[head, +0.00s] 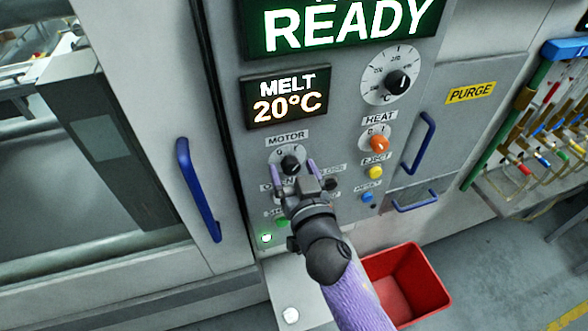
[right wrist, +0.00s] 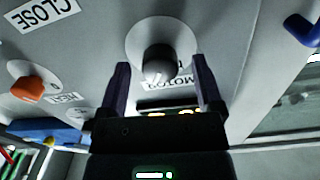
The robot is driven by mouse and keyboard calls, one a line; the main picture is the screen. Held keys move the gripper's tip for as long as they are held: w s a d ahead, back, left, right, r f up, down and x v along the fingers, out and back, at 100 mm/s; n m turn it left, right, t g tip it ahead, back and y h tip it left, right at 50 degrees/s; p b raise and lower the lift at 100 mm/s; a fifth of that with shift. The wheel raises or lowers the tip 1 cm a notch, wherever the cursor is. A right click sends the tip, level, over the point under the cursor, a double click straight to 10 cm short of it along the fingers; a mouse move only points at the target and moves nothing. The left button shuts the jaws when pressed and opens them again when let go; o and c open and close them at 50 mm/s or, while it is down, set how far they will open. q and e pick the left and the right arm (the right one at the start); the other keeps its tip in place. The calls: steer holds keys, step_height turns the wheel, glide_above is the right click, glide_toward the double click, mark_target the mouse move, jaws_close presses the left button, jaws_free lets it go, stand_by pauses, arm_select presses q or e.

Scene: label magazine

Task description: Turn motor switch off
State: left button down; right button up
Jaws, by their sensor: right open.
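The motor switch is a black round knob (head: 291,164) on a white dial under the MOTOR label (head: 288,137) on the grey panel. My right gripper (head: 294,169) is open in front of it, one finger on each side of the knob. In the right wrist view the knob (right wrist: 158,62) shows between and beyond the two finger tips (right wrist: 161,62), with a gap on both sides. A pale pointer mark shows on the knob, but I cannot tell which position it marks. My left gripper is out of view.
The orange HEAT knob (head: 380,144), yellow EJECT button (head: 376,172) and a blue button (head: 367,197) sit to the right. A blue door handle (head: 198,190) is at left. A red bin (head: 408,284) stands on the floor.

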jaws_close()
steer(key=shift+n, duration=0.4)
steer(key=n, duration=0.6)
steer(key=shift+n, duration=0.4)
steer(key=n, duration=0.6)
steer(key=shift+n, duration=0.4)
